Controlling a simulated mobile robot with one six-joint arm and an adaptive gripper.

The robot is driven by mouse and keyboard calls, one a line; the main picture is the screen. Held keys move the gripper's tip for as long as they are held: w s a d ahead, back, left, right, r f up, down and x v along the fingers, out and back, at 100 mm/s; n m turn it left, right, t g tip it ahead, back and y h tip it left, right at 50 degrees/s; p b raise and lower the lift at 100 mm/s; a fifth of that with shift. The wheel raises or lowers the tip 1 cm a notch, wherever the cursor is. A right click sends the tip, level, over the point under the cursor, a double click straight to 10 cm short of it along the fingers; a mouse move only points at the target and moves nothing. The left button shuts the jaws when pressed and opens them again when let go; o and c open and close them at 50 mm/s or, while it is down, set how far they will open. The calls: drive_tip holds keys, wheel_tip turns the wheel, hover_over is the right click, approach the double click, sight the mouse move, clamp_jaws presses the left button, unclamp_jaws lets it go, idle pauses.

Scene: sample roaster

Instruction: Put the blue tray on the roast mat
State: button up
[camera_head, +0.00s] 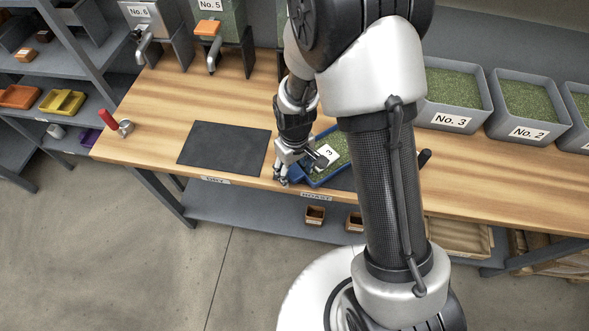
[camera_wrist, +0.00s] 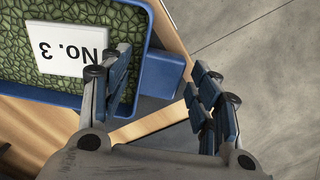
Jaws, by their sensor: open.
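The blue tray (camera_head: 328,178) holds green beans and a white "No. 3" card, and sits on the wooden bench behind the "ROAST" label, partly hidden by my arm. In the wrist view the tray (camera_wrist: 60,97) fills the upper left, with its blue handle (camera_wrist: 163,75) sticking out to the right. My gripper (camera_head: 283,180) is open at the tray's left end. In the wrist view its fingers (camera_wrist: 160,72) stand on either side of the handle; I cannot tell whether they touch it.
A dark mat (camera_head: 224,146) lies bare behind the "DRY" label (camera_head: 215,180). A red-handled tool (camera_head: 108,119) lies at the bench's left end. Dispensers "No. 6" (camera_head: 149,25) and "No. 5" (camera_head: 212,28) stand behind. Bean bins (camera_head: 450,120) stand at the right.

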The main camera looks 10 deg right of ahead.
drive_tip(key=s+d+r+m+t+p, duration=0.1)
drive_tip(key=s+d+r+p, duration=0.1)
drive_tip(key=r, duration=1)
drive_tip(key=s+d+r+m+t+p, duration=0.1)
drive_tip(key=s+d+r, duration=0.1)
drive_tip(key=r, duration=1)
drive_tip(key=s+d+r+m+t, duration=0.2)
drive_tip(key=s+d+r+m, duration=0.1)
drive_tip(key=s+r, duration=0.6)
drive_tip(key=s+d, duration=0.1)
drive_tip(key=s, duration=0.3)
drive_tip(key=shift+s+r+t, duration=0.3)
drive_tip(key=shift+s, duration=0.1)
drive_tip(key=shift+f+b, duration=0.55)
drive_tip(key=shift+f, duration=0.1)
